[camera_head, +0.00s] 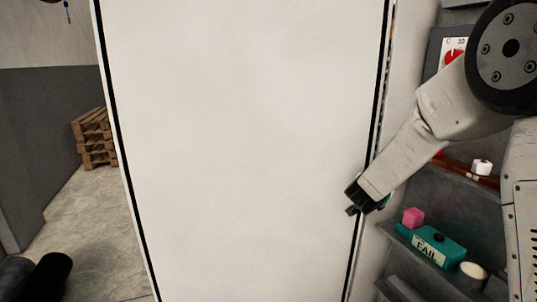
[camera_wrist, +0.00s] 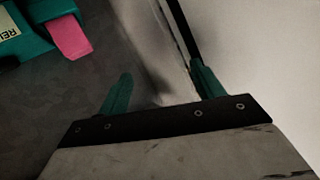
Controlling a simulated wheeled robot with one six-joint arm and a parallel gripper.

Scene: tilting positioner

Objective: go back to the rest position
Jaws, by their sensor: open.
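My gripper (camera_head: 354,211) is at the right edge of a large white panel (camera_head: 245,150) in the head view. My arm reaches down to it from the upper right. The fingertips are partly hidden in the head view.
Right of the panel, a grey shelf holds a pink block (camera_head: 413,217), a teal box (camera_head: 440,249) marked "FAIL" and a pale round piece (camera_head: 473,270). A red knob (camera_head: 453,56) is above. Wooden pallets (camera_head: 95,137) stand far left beside open floor.

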